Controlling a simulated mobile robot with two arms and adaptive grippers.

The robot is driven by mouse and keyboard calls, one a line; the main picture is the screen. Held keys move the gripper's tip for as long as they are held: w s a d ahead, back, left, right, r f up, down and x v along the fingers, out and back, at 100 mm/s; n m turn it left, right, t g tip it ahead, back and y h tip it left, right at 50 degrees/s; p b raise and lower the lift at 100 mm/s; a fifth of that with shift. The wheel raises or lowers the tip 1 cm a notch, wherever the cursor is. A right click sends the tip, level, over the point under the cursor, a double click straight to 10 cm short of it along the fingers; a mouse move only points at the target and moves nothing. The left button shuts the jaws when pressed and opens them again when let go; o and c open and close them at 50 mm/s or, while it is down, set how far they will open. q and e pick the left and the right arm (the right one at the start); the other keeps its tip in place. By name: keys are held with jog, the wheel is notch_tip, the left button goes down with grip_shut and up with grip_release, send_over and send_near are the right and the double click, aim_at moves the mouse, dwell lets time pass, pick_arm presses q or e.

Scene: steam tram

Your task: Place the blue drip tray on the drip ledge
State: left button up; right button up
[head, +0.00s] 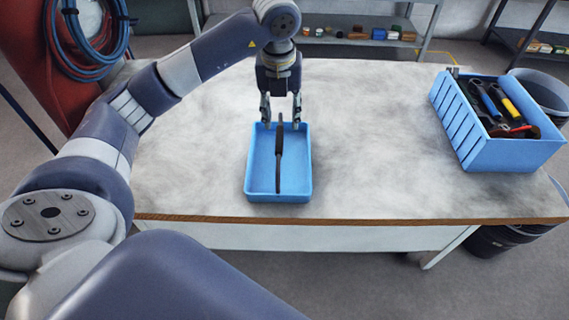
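A shallow blue tray (303,178), which I take for the drip tray, lies flat on the worktable near its front edge. A long dark tool with a thin pale tip (279,160) lies lengthwise in it. My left gripper (281,118) points down at the tray's far rim, its two fingers spread wide apart. The tool's thin tip shows between the fingers, and I see no finger closed on it. I cannot tell whether the fingertips touch the rim. My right gripper is out of view. I cannot make out a drip ledge.
The pale worktable (380,150) is clear around the tray. A blue slatted crate (515,155) holding several hand tools stands at its right end. Dark bins (495,240) stand beside that end. A metal shelf (375,45) with small items is behind. Coiled hoses (85,50) hang at back left.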

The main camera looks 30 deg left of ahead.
aim_at(279, 138)
pick_arm(q)
jog(key=shift+a+f, duration=0.3)
jog(key=shift+f, duration=0.05)
jog(key=f, duration=0.3)
jog(key=f+p, duration=0.1)
jog(key=shift+w+a+f, duration=0.2)
jog(key=shift+w+f, duration=0.15)
jog(key=shift+w, duration=0.05)
jog(key=shift+a+f+p, duration=0.1)
jog(key=shift+f+p, duration=0.25)
jog(key=shift+f, duration=0.15)
jog(key=f, duration=0.1)
jog(key=f+p, duration=0.1)
jog(key=f, duration=0.1)
jog(key=shift+w+a+f, duration=0.25)
jog(key=shift+w+f, duration=0.05)
jog(key=shift+w, duration=0.1)
jog(key=shift+f, duration=0.4)
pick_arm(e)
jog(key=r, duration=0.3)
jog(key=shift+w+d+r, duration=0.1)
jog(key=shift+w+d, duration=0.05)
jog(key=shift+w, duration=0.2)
pick_arm(q)
jog(key=shift+c, duration=0.2)
grip_shut()
jog(key=shift+r, duration=0.1)
